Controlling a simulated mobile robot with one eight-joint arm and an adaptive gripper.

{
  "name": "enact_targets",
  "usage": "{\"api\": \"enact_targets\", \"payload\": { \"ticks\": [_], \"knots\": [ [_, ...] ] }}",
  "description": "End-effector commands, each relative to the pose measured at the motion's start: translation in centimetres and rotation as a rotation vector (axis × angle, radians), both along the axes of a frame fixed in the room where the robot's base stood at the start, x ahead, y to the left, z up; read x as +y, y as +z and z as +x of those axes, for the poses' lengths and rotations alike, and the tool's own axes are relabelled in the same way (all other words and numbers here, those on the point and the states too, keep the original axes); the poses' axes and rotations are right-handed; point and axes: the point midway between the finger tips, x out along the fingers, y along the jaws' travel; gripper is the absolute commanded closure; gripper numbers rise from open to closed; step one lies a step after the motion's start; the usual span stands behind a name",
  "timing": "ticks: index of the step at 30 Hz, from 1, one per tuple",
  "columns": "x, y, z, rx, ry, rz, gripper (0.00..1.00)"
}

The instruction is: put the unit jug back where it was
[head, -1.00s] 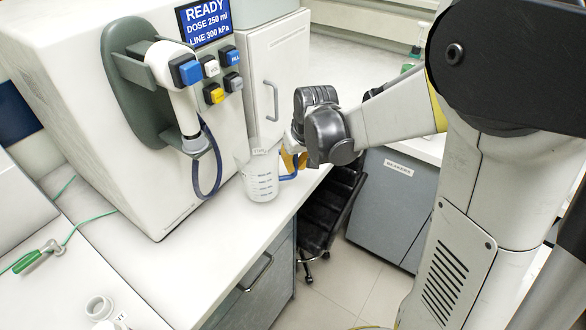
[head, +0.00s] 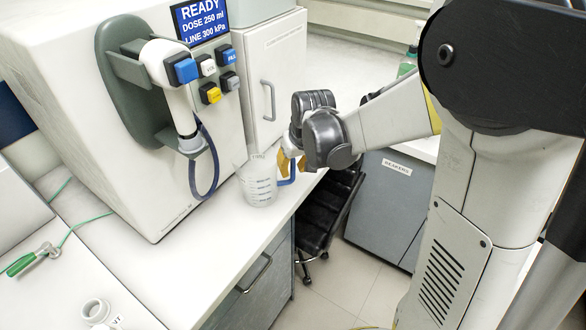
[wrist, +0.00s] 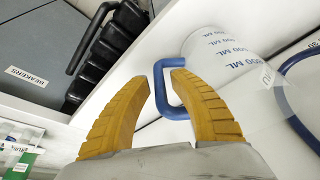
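The unit jug (head: 259,186), a clear measuring jug with printed graduations and a blue handle, stands upright on the white counter beside the dispensing machine. In the wrist view, the jug (wrist: 222,50) lies beyond the fingers. Its blue handle (wrist: 160,92) reaches between the two yellow fingertips, with gaps visible beside it. My gripper (head: 286,164) is at the handle side of the jug; it also shows in the wrist view (wrist: 161,78) with its fingers apart. Part of the handle is hidden behind the right finger.
The machine (head: 110,130) has a screen, several buttons and a nozzle with a dark blue hose (head: 208,185) hanging close left of the jug. A grey drawer unit marked BEAKERS (head: 385,195) stands across a gap. The counter in front of the jug is clear.

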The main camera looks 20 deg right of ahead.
Motion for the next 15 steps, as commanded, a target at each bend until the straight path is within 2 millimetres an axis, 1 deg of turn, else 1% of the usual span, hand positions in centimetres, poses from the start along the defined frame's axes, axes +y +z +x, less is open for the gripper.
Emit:
{"api": "enact_targets", "payload": {
  "ticks": [1,9,12,15],
  "knots": [
    [0.0,1.1,-0.4,0.000,0.000,0.000,0.73],
    [-0.3,7.0,-2.4,0.000,0.000,0.000,0.73],
    [-0.3,8.7,-3.0,0.000,0.000,0.000,0.73],
    [-0.4,9.8,-3.4,0.000,0.000,0.000,0.73]
  ]
}}
